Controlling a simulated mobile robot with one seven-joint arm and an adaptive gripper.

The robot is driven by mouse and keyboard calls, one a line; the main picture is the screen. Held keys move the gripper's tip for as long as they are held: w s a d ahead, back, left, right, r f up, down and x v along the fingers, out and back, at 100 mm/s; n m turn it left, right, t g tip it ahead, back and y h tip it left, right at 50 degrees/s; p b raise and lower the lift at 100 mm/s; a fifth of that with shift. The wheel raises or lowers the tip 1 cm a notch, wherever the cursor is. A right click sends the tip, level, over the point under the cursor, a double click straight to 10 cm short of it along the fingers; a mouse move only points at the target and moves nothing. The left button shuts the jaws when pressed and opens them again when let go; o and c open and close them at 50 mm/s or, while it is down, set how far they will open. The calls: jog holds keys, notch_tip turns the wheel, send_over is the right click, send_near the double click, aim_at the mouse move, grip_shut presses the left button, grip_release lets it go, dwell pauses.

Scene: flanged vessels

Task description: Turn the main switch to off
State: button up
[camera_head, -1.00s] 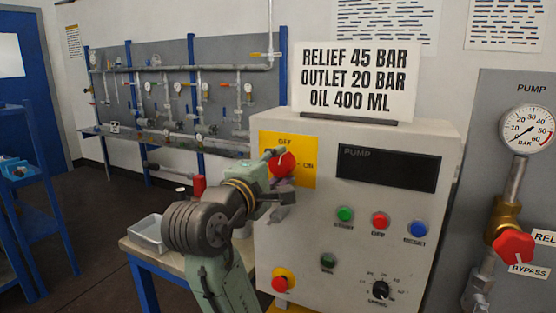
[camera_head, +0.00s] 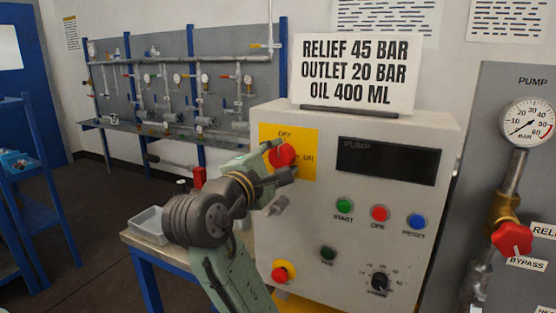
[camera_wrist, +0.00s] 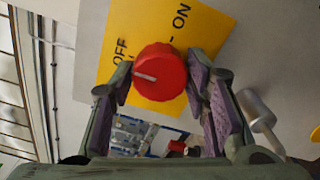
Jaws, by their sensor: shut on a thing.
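The main switch is a round red knob (camera_head: 283,156) on a yellow plate (camera_head: 305,173) with OFF at the top and ON at the right, on the front of a grey control box. In the wrist view the knob (camera_wrist: 160,75) sits between the two fingers of my gripper (camera_wrist: 161,68), which is shut on it from both sides. A pale line on the knob face points left in that view, toward the side with the OFF label. In the head view my gripper (camera_head: 277,163) partly hides the knob.
The box (camera_head: 300,230) also carries green, red and blue buttons, a red emergency button (camera_head: 280,274) and a black dial (camera_head: 379,282). A grey handle-like part (camera_wrist: 257,110) juts out close to my right finger. A small table with a white tray (camera_head: 150,226) stands at left.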

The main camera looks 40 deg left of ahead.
jog(key=o, duration=1.2)
jog(key=shift+c, duration=0.2)
jog(key=shift+s, duration=0.1)
jog(key=v, duration=1.2)
jog(key=shift+a, duration=0.15)
